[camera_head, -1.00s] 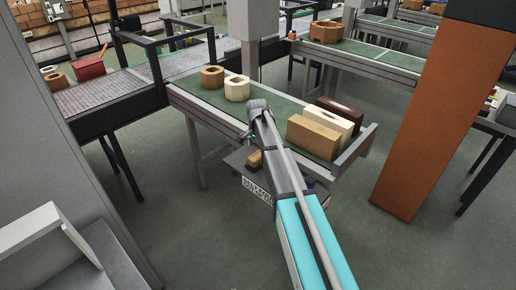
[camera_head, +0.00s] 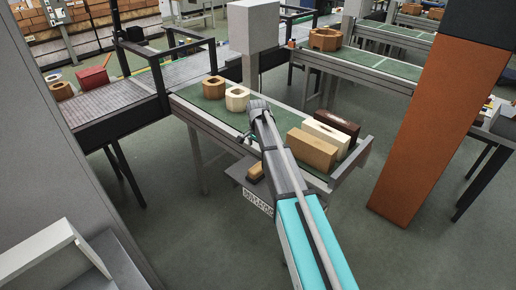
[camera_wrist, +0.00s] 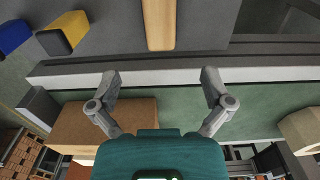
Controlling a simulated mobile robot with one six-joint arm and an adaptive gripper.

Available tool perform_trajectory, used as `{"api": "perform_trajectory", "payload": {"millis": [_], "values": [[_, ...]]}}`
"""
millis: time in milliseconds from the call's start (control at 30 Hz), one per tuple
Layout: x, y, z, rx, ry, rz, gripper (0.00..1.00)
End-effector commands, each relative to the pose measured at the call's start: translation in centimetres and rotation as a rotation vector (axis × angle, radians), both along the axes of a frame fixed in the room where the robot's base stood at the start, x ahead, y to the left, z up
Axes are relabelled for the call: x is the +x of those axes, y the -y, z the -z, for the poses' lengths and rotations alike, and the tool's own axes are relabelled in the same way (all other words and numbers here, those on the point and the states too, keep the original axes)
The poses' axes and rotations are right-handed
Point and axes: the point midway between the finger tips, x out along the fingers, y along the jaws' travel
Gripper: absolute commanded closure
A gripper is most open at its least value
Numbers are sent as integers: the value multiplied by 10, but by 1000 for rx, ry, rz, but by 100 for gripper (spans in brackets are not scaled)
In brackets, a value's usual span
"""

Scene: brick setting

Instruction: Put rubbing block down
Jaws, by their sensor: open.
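My gripper (camera_wrist: 160,78) is open in the wrist view, with nothing between its fingers. In the head view its fingers are mostly hidden by my arm. A long light wooden block (camera_wrist: 158,25) lies on a grey surface just beyond the fingertips, apart from them. A shorter yellow block with a dark end (camera_wrist: 62,35) and a blue piece (camera_wrist: 12,38) lie to its left. In the head view a small wooden block (camera_head: 256,171) lies on the grey shelf beside the green conveyor. I cannot tell for certain which is the rubbing block.
The green conveyor (camera_head: 205,103) carries a tan brick (camera_head: 311,150), a cream brick (camera_head: 325,138), a dark brown brick (camera_head: 337,122) and two hollow bricks (camera_head: 237,98). Its pale edge rail (camera_wrist: 160,76) runs below the fingertips. An orange-brown pillar (camera_head: 430,135) stands at right.

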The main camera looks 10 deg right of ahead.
Motion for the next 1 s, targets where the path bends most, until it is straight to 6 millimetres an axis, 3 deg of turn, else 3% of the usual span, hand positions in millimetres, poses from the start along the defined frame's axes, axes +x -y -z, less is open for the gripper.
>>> {"api": "perform_trajectory", "payload": {"millis": [733,867,1000], "values": [[-2,0,-2,0,0,-3,0],[-16,0,-2,0,0,-37,0],[-52,1,-2,0,0,-134,0]]}}
